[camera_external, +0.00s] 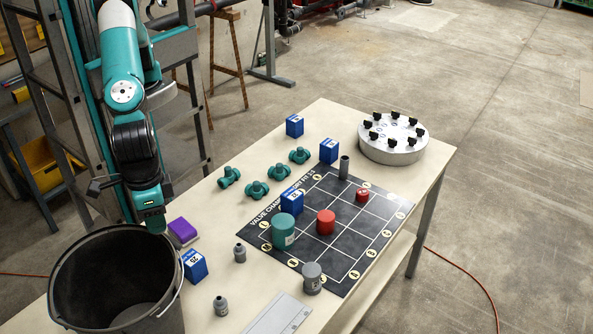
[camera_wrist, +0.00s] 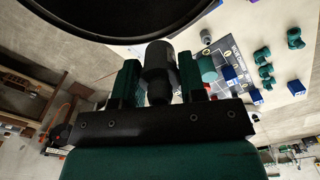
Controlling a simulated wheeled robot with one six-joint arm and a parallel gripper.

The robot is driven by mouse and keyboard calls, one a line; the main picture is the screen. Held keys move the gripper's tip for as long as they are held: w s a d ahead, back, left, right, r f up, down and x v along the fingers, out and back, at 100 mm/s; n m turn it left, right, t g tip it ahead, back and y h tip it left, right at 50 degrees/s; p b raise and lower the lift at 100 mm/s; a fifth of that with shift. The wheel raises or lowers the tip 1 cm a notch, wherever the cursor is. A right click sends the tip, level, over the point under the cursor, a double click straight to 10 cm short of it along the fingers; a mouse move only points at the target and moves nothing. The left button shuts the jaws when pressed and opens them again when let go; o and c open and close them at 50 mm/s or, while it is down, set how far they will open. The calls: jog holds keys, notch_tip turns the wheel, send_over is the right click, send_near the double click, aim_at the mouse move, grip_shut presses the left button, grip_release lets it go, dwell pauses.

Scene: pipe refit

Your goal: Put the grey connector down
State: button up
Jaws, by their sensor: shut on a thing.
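My gripper (camera_external: 153,222) hangs at the left of the table, beside the rim of the dark bucket (camera_external: 85,245). In the wrist view my gripper (camera_wrist: 159,80) is shut on a dark grey connector (camera_wrist: 158,62), a stepped cylinder held between the two green fingers. The bucket's rim (camera_wrist: 120,38) curves close past the connector there; I cannot tell whether they touch. The held connector is hidden in the external view. Two similar small grey connectors stand upright on the table, one near the middle (camera_external: 240,254) and one nearer the front (camera_external: 221,307).
A black gridded mat (camera_external: 345,219) holds red, green, blue and grey parts. Several green valves (camera_external: 256,190) lie behind it. A purple block (camera_external: 182,231) and a blue box (camera_external: 194,266) stand near the bucket. A round grey fixture (camera_external: 393,146) sits far right.

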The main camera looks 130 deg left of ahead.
jog(key=s+d+r+m+p, duration=0.3)
jog(key=d+r, duration=0.1)
jog(key=d, duration=0.7)
notch_tip(320, 180, down, 11)
jog(key=b, duration=0.7)
jog(key=shift+s+d, duration=0.2)
jog(key=shift+d, duration=0.15)
jog(key=o, duration=1)
notch_tip(320, 180, up, 7)
jog(key=p, duration=0.4)
